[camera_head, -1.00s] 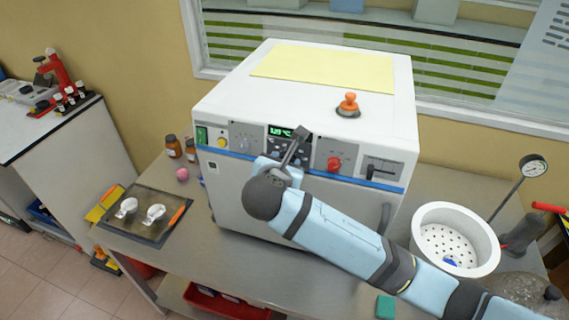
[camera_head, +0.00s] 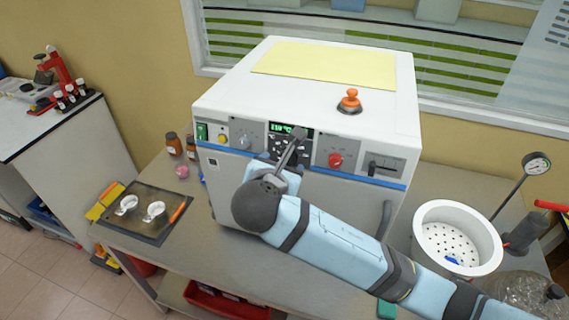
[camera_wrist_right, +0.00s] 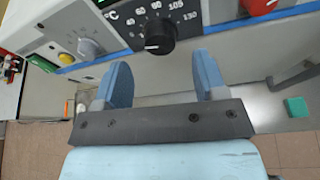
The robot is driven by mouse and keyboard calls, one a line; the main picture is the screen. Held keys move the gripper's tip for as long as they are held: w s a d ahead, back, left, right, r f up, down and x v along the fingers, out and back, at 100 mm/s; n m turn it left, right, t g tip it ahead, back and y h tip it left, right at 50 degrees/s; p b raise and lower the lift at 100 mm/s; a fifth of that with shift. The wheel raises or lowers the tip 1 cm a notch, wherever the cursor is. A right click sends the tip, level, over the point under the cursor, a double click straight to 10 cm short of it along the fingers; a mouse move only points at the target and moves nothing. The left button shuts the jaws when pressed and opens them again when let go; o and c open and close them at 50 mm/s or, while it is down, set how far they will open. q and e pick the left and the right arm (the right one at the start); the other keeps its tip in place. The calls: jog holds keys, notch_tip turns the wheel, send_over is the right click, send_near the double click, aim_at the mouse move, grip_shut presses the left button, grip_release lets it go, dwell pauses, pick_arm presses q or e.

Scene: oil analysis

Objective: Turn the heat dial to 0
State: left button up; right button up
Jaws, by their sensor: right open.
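The heat dial (camera_wrist_right: 160,38) is a round black knob on a dark panel in the right wrist view, with a temperature scale from 40 to 130 over it. A light mark shows on its lower left side. In the head view my right arm mostly hides it. My right gripper (camera_wrist_right: 161,80) is open, its two blue fingers pointing at the panel below and either side of the dial, with nothing between them. The fingers look apart from the dial. In the head view this gripper (camera_head: 268,170) is at the white oven's (camera_head: 225,95) front. My left gripper is not in view.
A green display (camera_head: 281,128) is above the dial. A grey dial (camera_head: 243,138) and yellow button (camera_head: 222,139) are to its left, a red knob (camera_head: 335,160) to its right. A white perforated bucket (camera_head: 457,210) stands right; a dark tray (camera_head: 145,225) lies left.

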jog(key=b+v, duration=0.1)
jog(key=v, duration=0.8)
jog(key=shift+s, duration=0.15)
jog(key=shift+f, duration=0.1)
